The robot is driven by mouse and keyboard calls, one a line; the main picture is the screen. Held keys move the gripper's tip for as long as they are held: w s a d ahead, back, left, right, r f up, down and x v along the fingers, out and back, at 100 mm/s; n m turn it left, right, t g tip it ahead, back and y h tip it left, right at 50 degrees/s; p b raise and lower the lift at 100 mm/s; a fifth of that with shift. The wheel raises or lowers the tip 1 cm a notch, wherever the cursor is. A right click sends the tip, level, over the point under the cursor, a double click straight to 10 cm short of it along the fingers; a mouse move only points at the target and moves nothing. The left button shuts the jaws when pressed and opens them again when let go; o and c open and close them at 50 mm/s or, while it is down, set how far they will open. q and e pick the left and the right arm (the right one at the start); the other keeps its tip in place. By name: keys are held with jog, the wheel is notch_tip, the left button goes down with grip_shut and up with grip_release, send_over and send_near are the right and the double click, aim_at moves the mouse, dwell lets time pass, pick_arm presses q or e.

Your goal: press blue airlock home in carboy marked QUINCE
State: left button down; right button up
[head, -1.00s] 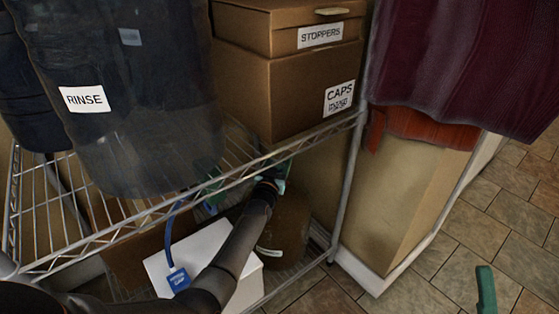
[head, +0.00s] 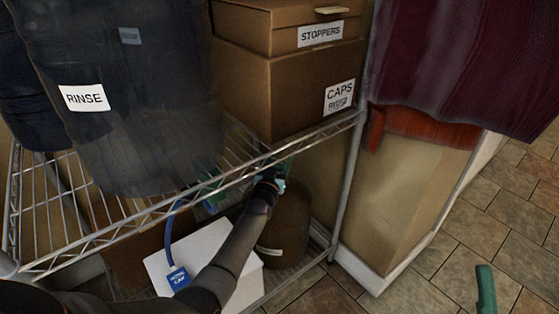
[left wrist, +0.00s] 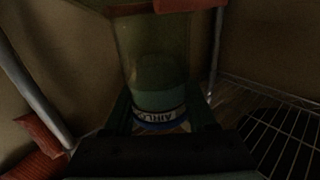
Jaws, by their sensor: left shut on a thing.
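A brown carboy (head: 287,225) stands on the lower level under the wire shelf, with a pale label (head: 270,251) too small to read. My left gripper (head: 277,181) is at the carboy's top, partly behind the shelf's front edge. In the left wrist view its fingers (left wrist: 162,112) are shut on a clear cylinder, the airlock (left wrist: 160,98), with greenish contents, a blue rim and an upside-down label beginning "AIRL". Its lower end and the carboy's mouth are hidden, so I cannot tell how it sits. A teal piece (head: 485,290) at lower right looks like a finger of my right gripper.
The wire shelf edge (head: 190,194) crosses above my left forearm. It carries a dark RINSE bucket (head: 140,130) and STOPPERS and CAPS boxes (head: 275,80). Below are a white box (head: 215,243) and a blue tag on a strap (head: 178,279). A shelf post (head: 347,185) stands right of the carboy.

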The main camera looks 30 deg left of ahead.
pick_arm(q)
jog(key=shift+f, duration=0.2)
jog(key=shift+s+f, duration=0.1)
jog(key=shift+f, duration=0.2)
dwell(1.1)
jog(key=shift+r, duration=0.1)
dwell(0.5)
jog(key=c, duration=0.5)
grip_release()
jog(key=o, duration=0.4)
jog(key=shift+r, duration=0.2)
